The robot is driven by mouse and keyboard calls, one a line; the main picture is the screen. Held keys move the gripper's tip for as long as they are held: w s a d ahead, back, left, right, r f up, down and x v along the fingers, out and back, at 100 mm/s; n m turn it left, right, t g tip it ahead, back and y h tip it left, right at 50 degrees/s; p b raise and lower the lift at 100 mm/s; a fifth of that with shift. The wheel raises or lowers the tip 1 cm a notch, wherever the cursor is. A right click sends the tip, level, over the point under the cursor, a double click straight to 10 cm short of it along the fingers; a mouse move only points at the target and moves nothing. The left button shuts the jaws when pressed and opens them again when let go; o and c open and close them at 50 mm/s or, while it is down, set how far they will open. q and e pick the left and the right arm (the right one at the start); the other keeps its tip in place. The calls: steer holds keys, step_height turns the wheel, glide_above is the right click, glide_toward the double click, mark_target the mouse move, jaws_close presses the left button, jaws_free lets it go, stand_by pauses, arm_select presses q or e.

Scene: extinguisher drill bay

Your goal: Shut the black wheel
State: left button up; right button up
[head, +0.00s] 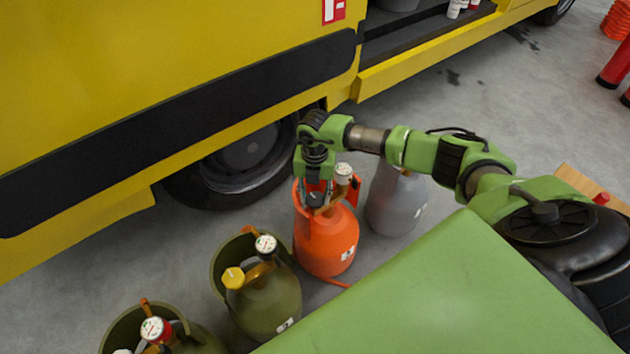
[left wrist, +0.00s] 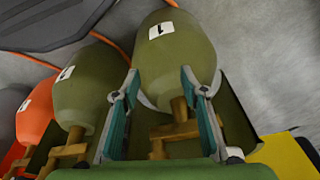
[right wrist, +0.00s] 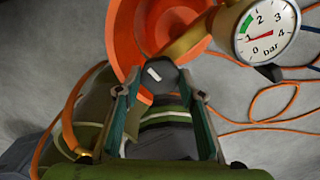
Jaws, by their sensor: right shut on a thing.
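The black wheel (right wrist: 158,72), with a white mark on its face, sits on the brass valve of the orange cylinder (head: 325,240). My right gripper (right wrist: 160,92) is shut on it, a finger on each side. In the head view this gripper (head: 318,194) points down over the cylinder's top, and the wheel is mostly hidden. A pressure gauge (right wrist: 267,31) beside the wheel has its red needle near 1 bar. My left gripper (left wrist: 160,88) is open, its fingers apart around the brass valve (left wrist: 176,125) of an olive cylinder (left wrist: 178,55) labelled 1, with no clear contact.
A grey cylinder (head: 396,198) stands right behind the orange one. Olive cylinders (head: 265,300) in green tubs stand at the front left. The yellow truck (head: 150,90) and its tyre (head: 245,160) are close behind. Orange hoses (right wrist: 275,115) lie on the floor.

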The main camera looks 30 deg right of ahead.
mark_target(315, 198)
stand_by(0.4)
steer(key=o, duration=1.1)
steer(key=shift+r, duration=0.1)
step_height(315, 198, up, 12)
steer(key=shift+f, duration=0.1)
